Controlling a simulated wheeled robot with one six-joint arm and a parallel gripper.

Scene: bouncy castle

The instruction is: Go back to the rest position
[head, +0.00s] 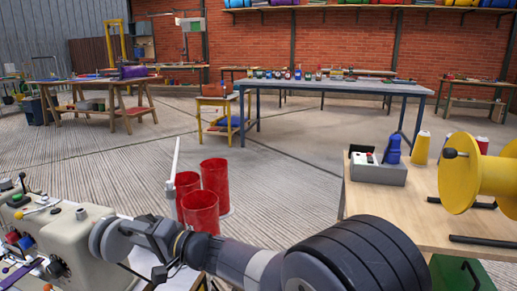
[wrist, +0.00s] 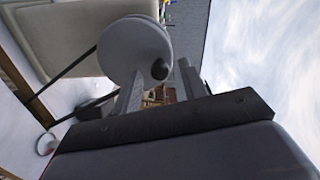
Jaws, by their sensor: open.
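My gripper (head: 132,232) is at the lower left of the head view, at the end of my arm, close beside the sewing machine (head: 85,232). In the wrist view my gripper (wrist: 160,88) has its two fingers apart, with nothing seen held between them. A round grey handwheel (wrist: 135,48) of the machine is right at the fingers and partly overlaps them. I cannot tell whether they touch it. The handwheel also shows in the head view (head: 101,240).
Red cylinders (head: 215,182) stand behind my arm, with a white rod (head: 174,160) beside them. A wooden table (head: 400,198) at right carries a yellow spool (head: 485,176) and a grey box (head: 378,172). A blue-legged workbench (head: 340,86) stands farther back. Open floor (head: 285,170) lies between.

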